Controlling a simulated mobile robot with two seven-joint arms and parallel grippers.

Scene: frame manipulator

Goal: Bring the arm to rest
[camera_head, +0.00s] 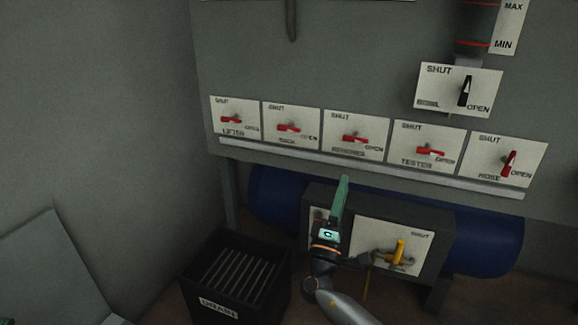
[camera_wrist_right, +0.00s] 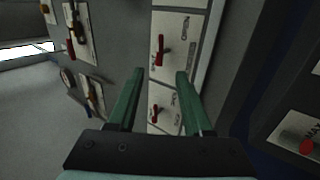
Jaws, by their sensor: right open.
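My right gripper (camera_head: 343,182) has green fingers and points up, just below the row of valve plates in the head view. Its arm (camera_head: 340,305) comes in from the bottom. In the right wrist view the gripper (camera_wrist_right: 160,76) is open, with its two fingers apart and nothing held between them. Beyond the fingers, plates with red levers (camera_wrist_right: 161,50) show; I cannot tell the exact distance to them.
Red levers such as the tester lever (camera_head: 431,152) sit above a pale rail (camera_head: 370,169). A black lever (camera_head: 465,91) is higher right. A grey box with a yellow lever (camera_head: 399,252) stands before a blue tank (camera_head: 490,240). A drain bin (camera_head: 202,277) stands left.

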